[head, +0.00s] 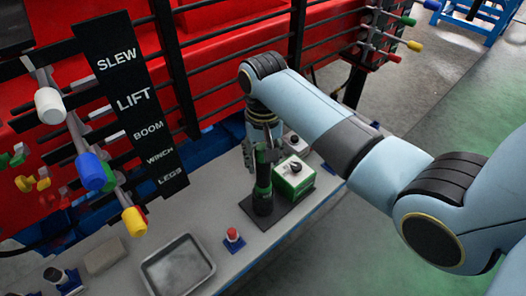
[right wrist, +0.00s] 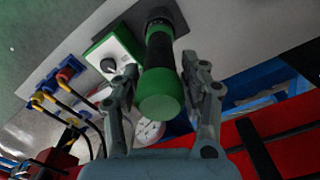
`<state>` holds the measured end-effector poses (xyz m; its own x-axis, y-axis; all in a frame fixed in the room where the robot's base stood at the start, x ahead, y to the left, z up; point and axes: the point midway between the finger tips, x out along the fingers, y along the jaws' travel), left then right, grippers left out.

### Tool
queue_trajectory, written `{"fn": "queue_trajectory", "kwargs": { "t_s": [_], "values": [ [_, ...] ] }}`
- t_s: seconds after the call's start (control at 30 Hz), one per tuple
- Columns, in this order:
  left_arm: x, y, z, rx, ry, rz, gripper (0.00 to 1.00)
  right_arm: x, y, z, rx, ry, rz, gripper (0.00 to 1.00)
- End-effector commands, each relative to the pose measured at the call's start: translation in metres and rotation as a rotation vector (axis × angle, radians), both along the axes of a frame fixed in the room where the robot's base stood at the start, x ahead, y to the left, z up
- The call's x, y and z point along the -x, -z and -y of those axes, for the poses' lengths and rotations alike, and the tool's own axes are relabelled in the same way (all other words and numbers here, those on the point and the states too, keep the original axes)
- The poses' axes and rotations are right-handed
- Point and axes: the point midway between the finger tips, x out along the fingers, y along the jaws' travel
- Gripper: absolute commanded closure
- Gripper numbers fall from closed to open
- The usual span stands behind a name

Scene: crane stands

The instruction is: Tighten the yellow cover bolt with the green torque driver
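The green torque driver (head: 263,190) has a black grip and stands upright on a dark plate on the grey bench in the head view. In the right wrist view the driver (right wrist: 160,102) shows its green end cap towards the camera. My right gripper (head: 262,152) is above the driver, pointing down. In the right wrist view its fingers (right wrist: 160,68) are spread on either side of the grip, with small gaps; it looks open. My left gripper is not in view. I cannot make out the yellow cover bolt for certain.
A green-and-white box with a black knob (head: 294,172) stands right beside the driver. A grey tray (head: 207,268) and a red-topped piece on a blue base (head: 233,236) are in front. Levers with coloured knobs (head: 91,171) and a black label panel (head: 130,100) stand at left.

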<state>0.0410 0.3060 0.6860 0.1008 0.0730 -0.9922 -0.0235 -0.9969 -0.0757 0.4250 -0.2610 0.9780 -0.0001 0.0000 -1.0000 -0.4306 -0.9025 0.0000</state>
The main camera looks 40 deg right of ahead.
Motion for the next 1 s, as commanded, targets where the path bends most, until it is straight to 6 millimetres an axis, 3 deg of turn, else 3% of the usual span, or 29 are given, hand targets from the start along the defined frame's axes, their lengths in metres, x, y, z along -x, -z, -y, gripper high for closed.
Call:
{"fn": "queue_trajectory", "kwargs": {
  "t_s": [0.07,0.3,0.63,1.0],
  "values": [
    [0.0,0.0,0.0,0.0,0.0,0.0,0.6,0.0,0.0,0.0,0.0,0.0,0.0,0.69],
    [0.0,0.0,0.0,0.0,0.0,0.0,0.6,0.0,0.0,0.0,0.0,0.0,0.0,1.0],
    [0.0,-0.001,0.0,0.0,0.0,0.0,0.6,-0.001,-0.004,0.0,0.0,0.0,0.004,1.0],
    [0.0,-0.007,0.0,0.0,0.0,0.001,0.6,-0.001,-0.022,0.0,0.0,0.0,0.004,1.0]
  ]
}}
